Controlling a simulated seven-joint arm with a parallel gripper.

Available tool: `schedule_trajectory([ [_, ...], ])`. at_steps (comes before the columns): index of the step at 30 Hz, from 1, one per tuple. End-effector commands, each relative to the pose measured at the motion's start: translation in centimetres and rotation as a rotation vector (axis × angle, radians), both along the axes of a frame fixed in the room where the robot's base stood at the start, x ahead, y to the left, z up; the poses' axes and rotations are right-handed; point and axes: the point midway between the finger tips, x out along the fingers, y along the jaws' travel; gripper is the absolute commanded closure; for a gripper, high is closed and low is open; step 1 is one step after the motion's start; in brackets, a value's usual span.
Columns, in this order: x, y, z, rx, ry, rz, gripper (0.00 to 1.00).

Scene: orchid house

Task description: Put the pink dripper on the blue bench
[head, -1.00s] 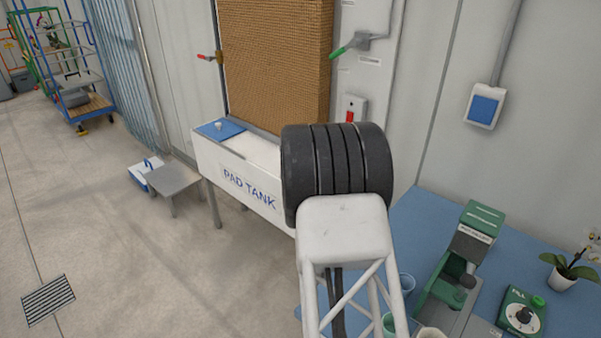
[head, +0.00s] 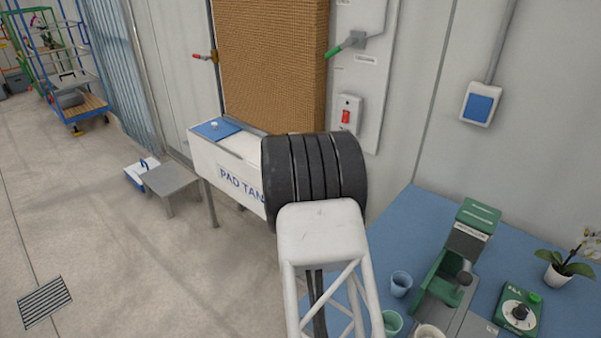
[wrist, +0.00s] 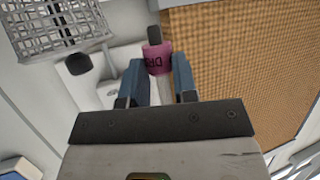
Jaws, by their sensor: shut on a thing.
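The pink dripper (wrist: 158,60) has a dark top and dark lettering, partly cut off from view. It shows in the wrist view between the blue-grey fingers of my gripper (wrist: 160,74), which is shut on it. In the head view my own arm hides both the gripper and the dripper. The blue bench (head: 407,218) stands at the lower right of the head view, to the right of my arm. Part of its top is hidden behind the arm.
On the bench are a green machine (head: 453,262), a green dial box (head: 518,311), cups (head: 401,283) and a potted orchid (head: 557,276). The bench's back left is bare. The white pad tank (head: 228,165) stands behind my arm. A grey step (head: 171,187) is on the floor.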

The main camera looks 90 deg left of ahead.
Motion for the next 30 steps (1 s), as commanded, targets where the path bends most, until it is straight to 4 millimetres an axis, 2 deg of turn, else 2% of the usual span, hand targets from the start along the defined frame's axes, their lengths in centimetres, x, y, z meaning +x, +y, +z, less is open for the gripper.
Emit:
schedule_trajectory([
  [4,0.0,0.0,-1.2,0.000,0.000,-0.001,0.95],
  [17,0.0,0.0,-1.7,0.000,0.000,0.000,0.95],
  [25,0.0,0.0,-4.3,-0.001,0.000,-0.001,0.95],
  [30,0.0,0.0,-5.2,0.000,0.001,0.000,0.95],
])
